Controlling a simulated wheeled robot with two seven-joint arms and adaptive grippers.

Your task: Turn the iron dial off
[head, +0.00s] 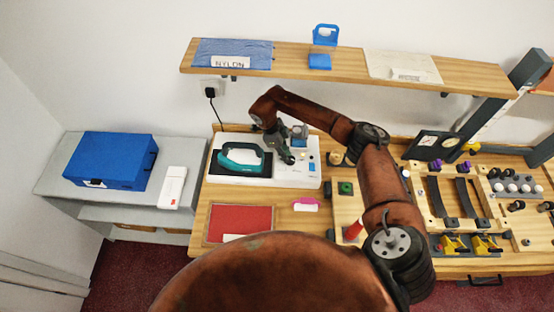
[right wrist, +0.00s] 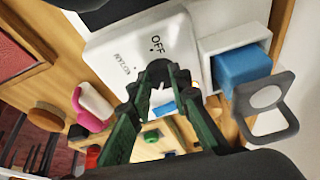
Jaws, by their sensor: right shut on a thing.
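The teal iron (head: 240,156) rests on the dark pad of a white station (head: 309,178) on the wooden counter. My right gripper (head: 287,157) reaches down to the station's panel, right of the iron. In the right wrist view, the gripper (right wrist: 160,85) is shut on the iron dial, which is mostly hidden between the fingertips. The printed word OFF (right wrist: 157,44) shows on the white panel just beyond the fingertips, with NYLON (right wrist: 122,62) to its left. I cannot tell exactly where the dial points. My left gripper is not in view.
A blue block in a pale holder (right wrist: 241,68) stands close to the fingers. A pink-and-white item (head: 305,205) and a red mat (head: 240,222) lie in front. A shelf (head: 300,68) runs above. A blue box (head: 111,160) sits on the left cabinet.

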